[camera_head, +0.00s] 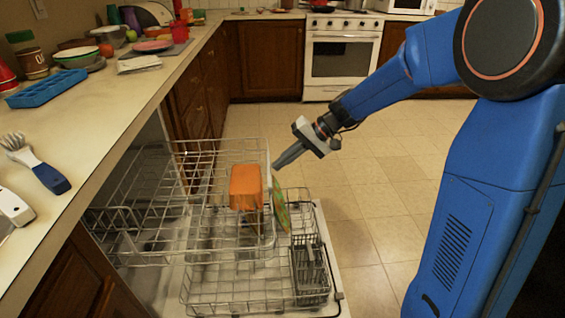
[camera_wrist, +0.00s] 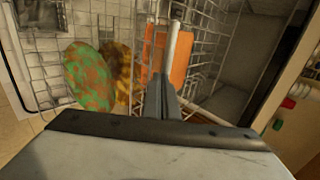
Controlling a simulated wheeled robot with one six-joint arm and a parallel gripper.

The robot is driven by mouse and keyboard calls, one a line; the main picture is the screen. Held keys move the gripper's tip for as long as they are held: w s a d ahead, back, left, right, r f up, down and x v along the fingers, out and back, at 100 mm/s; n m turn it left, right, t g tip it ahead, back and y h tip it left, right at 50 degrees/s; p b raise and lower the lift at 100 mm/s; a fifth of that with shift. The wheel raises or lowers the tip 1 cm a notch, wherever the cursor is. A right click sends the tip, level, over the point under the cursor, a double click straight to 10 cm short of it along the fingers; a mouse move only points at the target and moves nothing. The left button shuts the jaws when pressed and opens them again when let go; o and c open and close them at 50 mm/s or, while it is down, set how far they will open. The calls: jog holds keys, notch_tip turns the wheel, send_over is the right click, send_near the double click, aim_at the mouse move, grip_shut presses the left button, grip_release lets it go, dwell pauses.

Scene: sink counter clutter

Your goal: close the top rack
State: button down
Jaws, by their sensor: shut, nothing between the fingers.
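The top rack (camera_head: 150,215) of the dishwasher is a wire rack, pulled out from under the counter above the lower rack. An orange container (camera_head: 246,187) stands in the top rack at its outer end, and it also shows in the wrist view (camera_wrist: 180,62). My gripper (camera_head: 276,165) is shut and empty, pointing down and left at the rack's outer end. In the wrist view the closed fingers (camera_wrist: 172,65) overlap the orange container; I cannot tell if they touch the rack.
The lower rack (camera_head: 215,290) is also out, with a grey cutlery basket (camera_head: 310,270). A green and orange plate (camera_head: 280,207) stands upright near my gripper. The tiled floor (camera_head: 375,190) is clear.

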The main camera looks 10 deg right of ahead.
jog(key=w+a, duration=0.1)
jog(key=a, duration=4.2)
jog(key=shift+w+a, duration=0.25)
jog(key=shift+a+r, duration=0.1)
